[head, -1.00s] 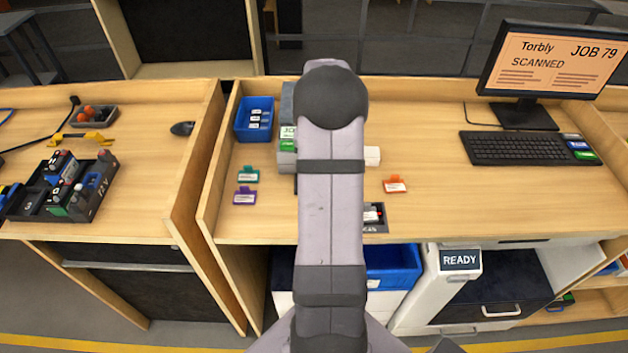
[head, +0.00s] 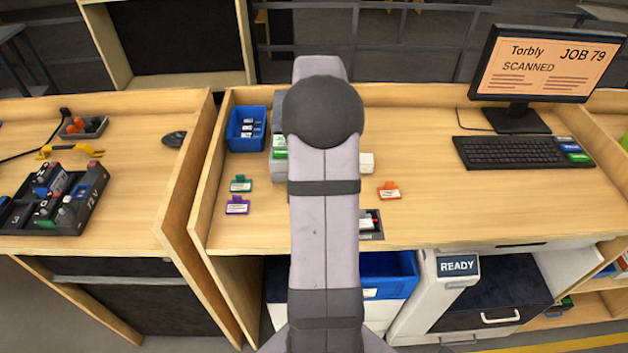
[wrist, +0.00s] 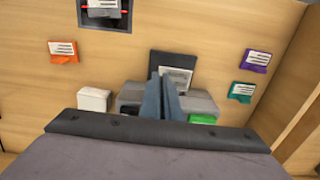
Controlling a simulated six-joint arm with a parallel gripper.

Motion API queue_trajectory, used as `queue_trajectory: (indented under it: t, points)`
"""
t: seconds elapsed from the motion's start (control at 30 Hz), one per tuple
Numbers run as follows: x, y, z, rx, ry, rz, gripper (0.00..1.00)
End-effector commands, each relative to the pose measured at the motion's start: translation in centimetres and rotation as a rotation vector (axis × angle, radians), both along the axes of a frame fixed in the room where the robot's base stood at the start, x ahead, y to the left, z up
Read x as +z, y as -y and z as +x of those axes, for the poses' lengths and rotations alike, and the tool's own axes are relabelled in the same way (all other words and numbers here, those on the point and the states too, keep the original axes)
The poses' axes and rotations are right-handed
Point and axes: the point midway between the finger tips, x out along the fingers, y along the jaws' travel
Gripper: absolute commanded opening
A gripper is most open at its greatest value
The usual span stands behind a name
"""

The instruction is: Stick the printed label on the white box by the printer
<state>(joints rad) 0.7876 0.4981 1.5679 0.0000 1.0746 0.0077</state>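The white box (wrist: 95,99) stands on the bench beside the grey printer (wrist: 200,103); in the head view the box (head: 367,162) shows just right of my arm. A printed label (wrist: 179,78), white with dark lines, lies at a dark plate on the printer. The two blue-grey fingers of my gripper (wrist: 163,75) are close together over the printer, beside the label and partly covering it. I cannot tell whether they grip its edge. The box is bare on the faces I see. In the head view my arm hides the gripper and most of the printer (head: 280,168).
An orange card holder (head: 389,191), a teal one (head: 240,184) and a purple one (head: 237,205) stand on the bench. A blue bin (head: 232,143) is at the back left. A dark tray (head: 377,231) sits at the front edge. The bench right of the orange holder is clear.

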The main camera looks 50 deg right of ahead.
Motion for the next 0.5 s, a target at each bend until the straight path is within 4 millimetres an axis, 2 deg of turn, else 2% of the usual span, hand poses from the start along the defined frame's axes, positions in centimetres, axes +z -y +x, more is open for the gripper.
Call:
queue_trajectory:
  t: [0.23,0.5]
  points:
    - [3.5,0.1,0.1,0.0,0.002,-0.002,0.0]
    - [4.9,0.1,0.0,0.0,-0.001,0.001,0.0]
